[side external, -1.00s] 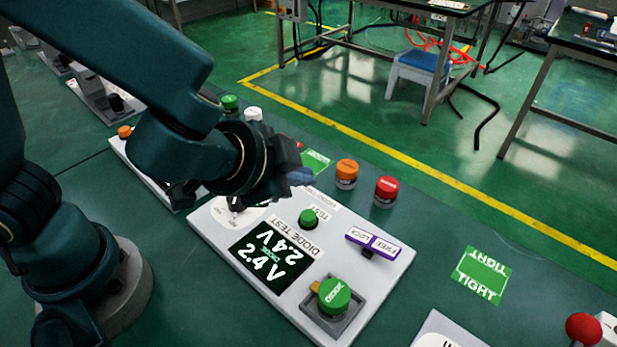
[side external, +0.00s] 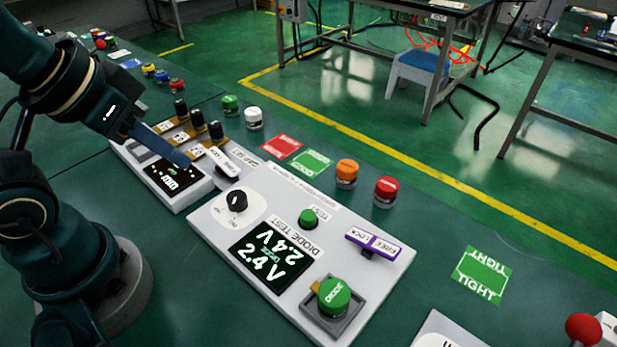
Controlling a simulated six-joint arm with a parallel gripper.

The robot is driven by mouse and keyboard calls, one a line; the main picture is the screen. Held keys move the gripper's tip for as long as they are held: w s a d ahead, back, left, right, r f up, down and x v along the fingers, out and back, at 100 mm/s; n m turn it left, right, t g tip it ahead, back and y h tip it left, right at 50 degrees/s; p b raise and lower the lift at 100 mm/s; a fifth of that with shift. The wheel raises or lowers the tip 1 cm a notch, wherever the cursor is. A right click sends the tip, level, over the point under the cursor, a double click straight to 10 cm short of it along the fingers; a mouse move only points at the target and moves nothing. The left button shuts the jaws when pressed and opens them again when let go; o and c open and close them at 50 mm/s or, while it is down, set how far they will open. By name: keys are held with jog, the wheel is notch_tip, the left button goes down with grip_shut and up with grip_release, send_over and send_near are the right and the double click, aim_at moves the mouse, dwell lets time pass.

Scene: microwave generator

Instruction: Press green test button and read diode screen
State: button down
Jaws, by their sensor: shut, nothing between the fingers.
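The grey diode test panel (side external: 388,268) lies on the green table at the centre. Its green test button (side external: 308,218) is uncovered, with nothing touching it. The diode screen (side external: 268,257) is lit and shows 2.4V twice in white, with small green text between. A green part marked DIODE (side external: 334,297) sits in the square socket at the panel's front. My gripper (side external: 187,163) is shut and empty, up and left of the test panel. In the picture it overlaps the neighbouring panel; I cannot tell its exact height.
A black knob (side external: 236,201) and a purple lock/free switch (side external: 374,243) are on the test panel. A second panel (side external: 192,190) with a dark screen and several black-topped parts stands left. Orange (side external: 346,173) and red (side external: 386,191) cylinders stand behind. Table around the TIGHT label (side external: 481,274) is clear.

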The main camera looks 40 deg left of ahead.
jog(key=shift+s+d+m, duration=0.1)
jog(key=shift+d+m, duration=0.15)
jog(key=shift+m, duration=0.25)
